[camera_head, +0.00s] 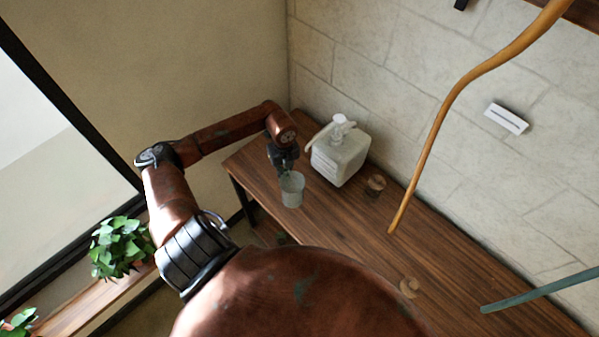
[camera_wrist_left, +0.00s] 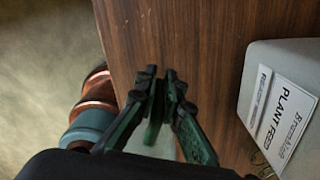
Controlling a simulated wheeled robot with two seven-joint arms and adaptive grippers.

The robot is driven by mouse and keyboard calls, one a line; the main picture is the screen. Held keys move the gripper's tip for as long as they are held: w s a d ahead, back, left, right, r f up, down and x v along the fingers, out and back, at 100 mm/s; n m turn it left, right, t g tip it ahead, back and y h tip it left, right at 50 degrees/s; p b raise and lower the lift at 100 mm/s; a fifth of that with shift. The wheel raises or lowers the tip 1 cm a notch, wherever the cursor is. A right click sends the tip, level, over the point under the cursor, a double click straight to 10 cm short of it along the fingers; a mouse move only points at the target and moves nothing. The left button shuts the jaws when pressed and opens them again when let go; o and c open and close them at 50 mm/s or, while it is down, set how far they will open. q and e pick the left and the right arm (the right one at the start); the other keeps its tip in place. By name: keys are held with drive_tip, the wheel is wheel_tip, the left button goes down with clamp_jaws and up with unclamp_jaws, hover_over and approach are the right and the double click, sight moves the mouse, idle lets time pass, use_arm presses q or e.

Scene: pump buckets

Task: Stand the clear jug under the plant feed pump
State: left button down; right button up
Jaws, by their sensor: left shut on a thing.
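The plant feed pump (camera_head: 341,158) is a squat white container with a pump head at the back of the wooden table. Its spout points left. Its PLANT FEED label shows in the left wrist view (camera_wrist_left: 283,112). The clear jug (camera_head: 291,190) is a small, see-through, greyish cup, in front and to the left of the pump, apart from its body. My left gripper (camera_head: 284,162) is shut on the jug at its rim. In the wrist view the fingers (camera_wrist_left: 165,88) hide most of it. I cannot tell whether the jug touches the table. My right gripper is not in view.
The dark wooden table (camera_head: 345,225) runs along the stone wall. An orange-brown curved pole (camera_head: 440,120) and a teal rod (camera_head: 540,290) cross the right side. Table wood around the jug is clear.

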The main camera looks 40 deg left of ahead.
use_arm(q)
drive_tip(key=w+f, duration=0.1)
drive_tip(key=w, duration=0.1)
drive_tip(key=w+f, duration=0.1)
drive_tip(key=w, duration=0.1)
drive_tip(key=w+f, duration=0.1)
drive_tip(key=w, duration=0.2)
drive_tip(key=shift+w+d+f+p, duration=0.1)
drive_tip(key=shift+d+f+p, duration=0.2)
drive_tip(key=shift+p, duration=0.05)
drive_tip(key=shift+w+f, duration=0.15)
drive_tip(key=shift+f, duration=0.75)
drive_tip(key=shift+w+f, duration=0.1)
drive_tip(key=shift+f, duration=0.75)
drive_tip(key=c, duration=2)
unclamp_jaws()
drive_tip(key=shift+f, duration=0.1)
drive_tip(key=shift+c, duration=0.2)
wheel_tip(320, 180, up, 12)
